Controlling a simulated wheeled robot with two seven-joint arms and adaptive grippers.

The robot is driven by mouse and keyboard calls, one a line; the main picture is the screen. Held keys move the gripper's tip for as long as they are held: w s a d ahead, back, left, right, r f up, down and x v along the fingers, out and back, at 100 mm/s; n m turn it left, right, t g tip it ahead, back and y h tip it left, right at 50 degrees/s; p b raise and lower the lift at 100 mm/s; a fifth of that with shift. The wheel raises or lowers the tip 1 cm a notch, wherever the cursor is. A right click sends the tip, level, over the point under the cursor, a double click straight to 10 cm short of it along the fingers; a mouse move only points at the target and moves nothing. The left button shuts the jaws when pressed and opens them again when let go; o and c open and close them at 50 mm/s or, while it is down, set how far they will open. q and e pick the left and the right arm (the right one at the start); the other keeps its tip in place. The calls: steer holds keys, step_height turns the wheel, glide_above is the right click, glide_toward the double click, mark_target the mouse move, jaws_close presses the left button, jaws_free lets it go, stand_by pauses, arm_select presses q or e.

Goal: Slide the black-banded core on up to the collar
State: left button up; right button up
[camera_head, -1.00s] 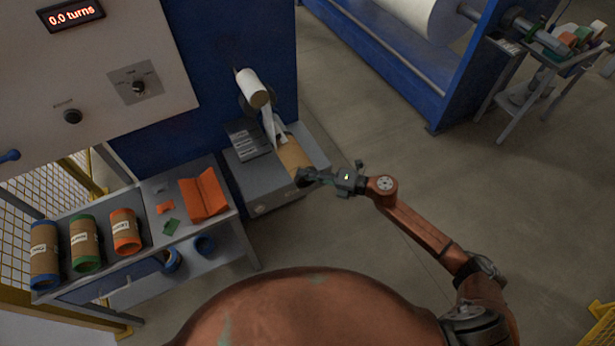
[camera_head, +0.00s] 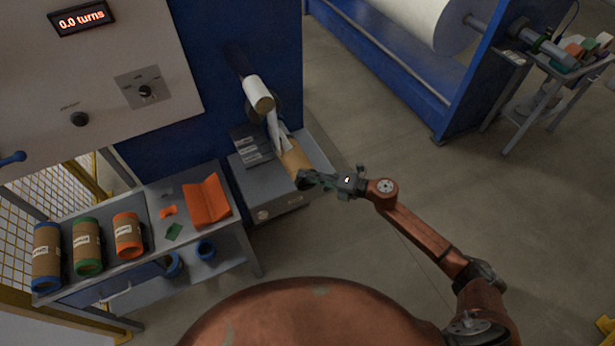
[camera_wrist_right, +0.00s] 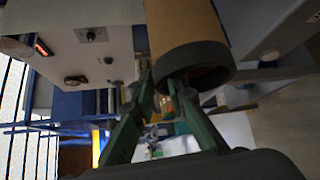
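The black-banded core (camera_head: 292,160) is a brown tube above the grey machine box in the head view. In the right wrist view the core (camera_wrist_right: 182,25) points its open, black-banded end at the camera. My right gripper (camera_head: 306,179) is at this near end. In the wrist view one green finger of the right gripper (camera_wrist_right: 162,84) reaches to the tube's mouth and the other lies beside its wall; the grip looks closed on the rim. The core's far end is behind white film (camera_head: 273,128). I cannot make out the collar. My left gripper is out of view.
A white roller (camera_head: 258,94) sticks out just above the core. A grey box (camera_head: 267,188) lies below. Open floor lies to the right.

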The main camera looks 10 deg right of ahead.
steer(key=shift+o, duration=1.4)
steer(key=shift+w, duration=0.1)
steer(key=shift+f, duration=0.1)
steer(key=v, duration=1.2)
